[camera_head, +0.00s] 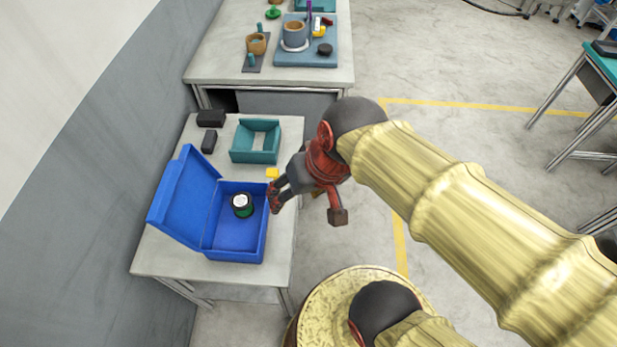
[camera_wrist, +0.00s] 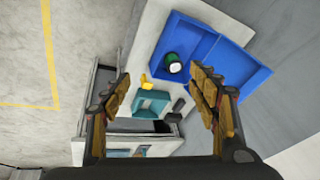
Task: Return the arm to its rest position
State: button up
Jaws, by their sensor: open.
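My gripper (camera_head: 305,204) is open and empty at the right edge of the near table, beside the blue box. In the wrist view its two fingers (camera_wrist: 162,95) stand wide apart with nothing between them but the scene beyond. My arm, with gold-coloured links, reaches in from the right in the head view. The blue box (camera_head: 257,250) stands on the near table (camera_head: 160,252) with its lid (camera_head: 183,190) open to the left. A dark and green film reel with a white top (camera_head: 241,205) lies inside the box; it also shows in the wrist view (camera_wrist: 174,66).
A farther table (camera_head: 215,70) holds cups and a blue-grey board. A wall is at left; open floor (camera_head: 450,140) lies right.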

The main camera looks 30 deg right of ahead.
jog(key=r, duration=0.1)
jog(key=d+r+n+t+h, duration=0.1)
jog(key=d+r+n, duration=0.1)
jog(key=r, duration=0.1)
jog(key=shift+s+d+t+h, duration=0.15)
jog(key=shift+d+t+h, duration=0.15)
jog(key=shift+t, duration=0.1)
